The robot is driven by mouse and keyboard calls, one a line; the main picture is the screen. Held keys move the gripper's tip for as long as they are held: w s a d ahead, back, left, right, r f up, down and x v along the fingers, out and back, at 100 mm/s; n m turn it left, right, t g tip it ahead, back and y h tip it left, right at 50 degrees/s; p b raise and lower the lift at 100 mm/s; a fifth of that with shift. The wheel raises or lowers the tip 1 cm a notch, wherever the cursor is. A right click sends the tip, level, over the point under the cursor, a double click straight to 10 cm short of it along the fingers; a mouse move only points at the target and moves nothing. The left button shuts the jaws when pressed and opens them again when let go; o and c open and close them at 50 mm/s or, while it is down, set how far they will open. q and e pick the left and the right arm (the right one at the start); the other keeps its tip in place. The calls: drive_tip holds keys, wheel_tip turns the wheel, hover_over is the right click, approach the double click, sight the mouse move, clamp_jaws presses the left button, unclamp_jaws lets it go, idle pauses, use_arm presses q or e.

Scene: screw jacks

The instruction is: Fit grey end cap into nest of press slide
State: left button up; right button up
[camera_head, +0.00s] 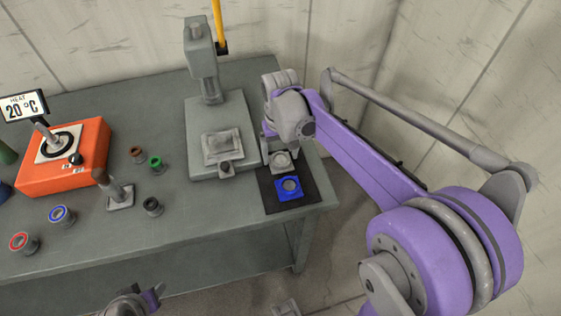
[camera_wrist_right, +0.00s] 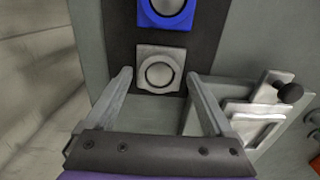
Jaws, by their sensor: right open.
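The grey end cap (camera_head: 282,163) is a square block with a round opening, lying on a black mat at the bench's right end. It also shows in the right wrist view (camera_wrist_right: 160,68). My right gripper (camera_head: 280,154) is open and empty just above it; in the wrist view its fingertips (camera_wrist_right: 157,80) lie either side of the cap's near edge, apart from it. The press slide (camera_head: 222,145) is a pale plate on the press base, left of the mat; its nest is hard to make out. My left gripper (camera_head: 140,300) is at the bottom edge, its jaws unclear.
A blue end cap (camera_head: 288,188) lies on the mat (camera_head: 305,185) beside the grey one. The grey press column (camera_head: 203,70) stands left of my right gripper. Several ringed parts, a post (camera_head: 118,193) and an orange heater (camera_head: 65,160) occupy the left bench.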

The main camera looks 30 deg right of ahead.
drive_tip(key=shift+f, duration=0.5)
drive_tip(key=shift+r, duration=0.1)
drive_tip(key=c, duration=1.4)
